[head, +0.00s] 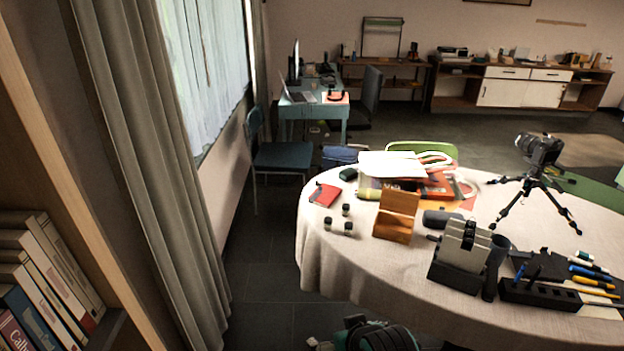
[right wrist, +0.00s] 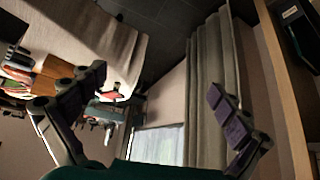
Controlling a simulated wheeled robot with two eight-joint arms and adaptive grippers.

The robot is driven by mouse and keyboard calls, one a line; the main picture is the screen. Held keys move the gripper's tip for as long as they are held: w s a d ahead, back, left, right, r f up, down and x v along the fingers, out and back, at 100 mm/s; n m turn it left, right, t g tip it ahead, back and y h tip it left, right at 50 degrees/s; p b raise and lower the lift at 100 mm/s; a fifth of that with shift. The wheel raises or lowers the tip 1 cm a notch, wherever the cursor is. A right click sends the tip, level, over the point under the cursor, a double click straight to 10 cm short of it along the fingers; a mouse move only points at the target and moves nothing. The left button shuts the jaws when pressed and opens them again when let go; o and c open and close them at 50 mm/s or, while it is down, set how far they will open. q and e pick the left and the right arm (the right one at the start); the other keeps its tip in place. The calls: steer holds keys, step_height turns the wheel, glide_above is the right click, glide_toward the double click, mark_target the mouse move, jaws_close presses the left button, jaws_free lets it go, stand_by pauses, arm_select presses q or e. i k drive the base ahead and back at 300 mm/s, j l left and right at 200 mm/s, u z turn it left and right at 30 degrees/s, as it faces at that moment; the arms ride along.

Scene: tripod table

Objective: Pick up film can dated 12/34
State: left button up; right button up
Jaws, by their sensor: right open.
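Several small dark film cans with pale lids stand on the left part of the round table (head: 330,262). I see a left one (head: 328,223), a back one (head: 346,209) and a front right one (head: 348,229). They stand close together but apart from each other. Their dates are too small to read, so I cannot tell which bears 12/34. My right gripper (right wrist: 155,108) shows in the right wrist view, with its fingers spread wide and nothing between them. It is away from the film cans. My left gripper is not in view.
A red notebook (head: 325,194) lies behind the cans and a wooden stand (head: 396,216) to their right. Farther right are a slotted holder (head: 461,250), a pen tray (head: 540,293) and a camera on a tripod (head: 540,150). The cloth left of and before the cans is clear.

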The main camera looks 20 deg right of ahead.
mark_target(346, 208)
steer(key=i+l+z, duration=0.1)
steer(key=z, duration=0.4)
steer(key=i+z, duration=0.15)
steer(key=z, duration=0.35)
steer(key=i+z, duration=0.3)
steer(key=i, duration=0.3)
steer(key=i+j+z, duration=0.3)
steer(key=i, duration=0.6)
